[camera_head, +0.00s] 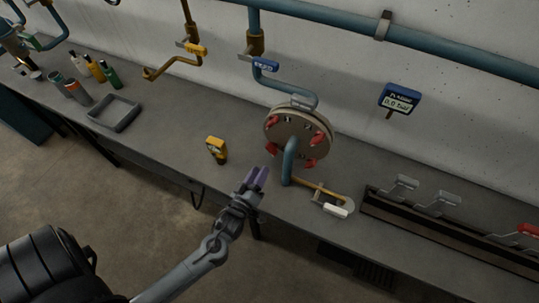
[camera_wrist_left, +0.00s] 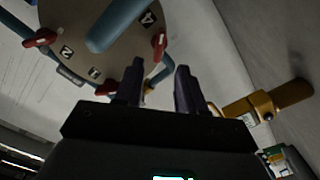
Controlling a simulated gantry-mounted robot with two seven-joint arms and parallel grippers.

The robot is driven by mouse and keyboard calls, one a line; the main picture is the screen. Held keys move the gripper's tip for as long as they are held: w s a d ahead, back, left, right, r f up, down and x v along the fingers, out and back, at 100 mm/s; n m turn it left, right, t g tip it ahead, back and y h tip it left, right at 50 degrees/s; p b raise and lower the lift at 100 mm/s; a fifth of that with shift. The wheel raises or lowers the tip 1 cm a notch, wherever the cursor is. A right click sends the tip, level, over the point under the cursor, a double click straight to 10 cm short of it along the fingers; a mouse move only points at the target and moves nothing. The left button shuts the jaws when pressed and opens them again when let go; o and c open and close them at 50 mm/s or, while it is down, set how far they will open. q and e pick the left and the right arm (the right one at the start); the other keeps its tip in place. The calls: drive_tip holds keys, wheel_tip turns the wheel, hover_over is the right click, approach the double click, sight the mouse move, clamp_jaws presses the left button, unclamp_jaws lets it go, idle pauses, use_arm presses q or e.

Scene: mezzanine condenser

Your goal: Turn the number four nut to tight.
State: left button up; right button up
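A round flange plate (camera_head: 298,135) stands on the bench against the wall, with several red nuts around its rim and a blue-grey pipe at its front. In the left wrist view the plate (camera_wrist_left: 185,12) fills the top left, upside down. One label there looks like a 4 (camera_wrist_left: 147,18), and a red nut (camera_wrist_left: 158,45) sits close to it. Another red nut (camera_wrist_left: 105,90) shows lower, partly behind a finger. My left gripper (camera_head: 257,174) is in front of and below the plate, apart from it. Its two dark purple fingers (camera_wrist_left: 160,85) are spread and empty. My right gripper is not in view.
A yellow handheld device (camera_head: 216,148) stands left of my gripper. A grey tray (camera_head: 114,113) and bottles stand at left; a dark rack (camera_head: 450,225) is at right. A blue sign (camera_head: 400,98) is behind.

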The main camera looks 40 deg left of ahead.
sight(270, 153)
use_arm(q)
drive_tip(key=x, duration=0.8)
drive_tip(key=shift+w+a, duration=0.1)
drive_tip(key=shift+w, duration=0.3)
clamp_jaws()
